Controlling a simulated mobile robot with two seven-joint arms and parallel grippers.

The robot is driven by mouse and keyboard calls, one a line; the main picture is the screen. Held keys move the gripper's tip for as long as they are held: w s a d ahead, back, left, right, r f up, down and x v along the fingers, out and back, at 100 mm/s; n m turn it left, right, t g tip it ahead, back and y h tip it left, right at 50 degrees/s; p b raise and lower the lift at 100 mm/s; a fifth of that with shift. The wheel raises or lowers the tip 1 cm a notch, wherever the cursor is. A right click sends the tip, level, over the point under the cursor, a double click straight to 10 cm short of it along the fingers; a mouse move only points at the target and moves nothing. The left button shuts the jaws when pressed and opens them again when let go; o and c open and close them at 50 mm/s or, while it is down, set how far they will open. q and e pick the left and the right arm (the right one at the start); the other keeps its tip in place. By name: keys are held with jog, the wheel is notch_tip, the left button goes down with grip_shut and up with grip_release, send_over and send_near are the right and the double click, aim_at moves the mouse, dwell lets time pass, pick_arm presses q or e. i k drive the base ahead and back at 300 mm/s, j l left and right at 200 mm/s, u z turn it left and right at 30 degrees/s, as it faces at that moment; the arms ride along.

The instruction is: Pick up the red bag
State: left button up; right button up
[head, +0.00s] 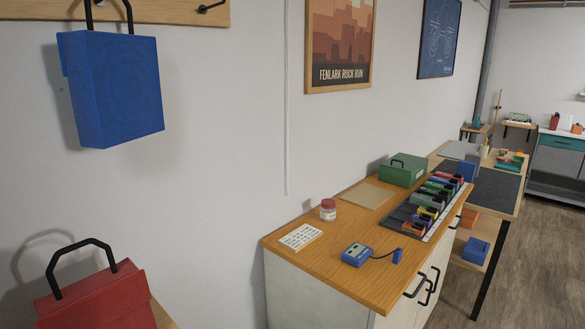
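The red bag (98,299) is at the lower left of the head view, with a black arched handle (80,252) standing up from its top. Its lower part is cut off by the frame's bottom edge. A bit of wooden surface shows beside it, but what the bag rests on is mostly out of view. Neither of my grippers shows in this view.
A blue bag (112,90) hangs from a wooden hook board (170,12) above the red bag. A wooden-topped cabinet (330,270) on the right holds a jar (328,210), a green box (402,170), a blue device (357,254) and a rack of coloured items. Floor shows at far right.

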aim_at(118, 296)
jog(key=k+u, duration=0.2)
jog(key=u, duration=0.9)
jog(key=l, duration=0.7)
jog(key=i+l+u, duration=0.65)
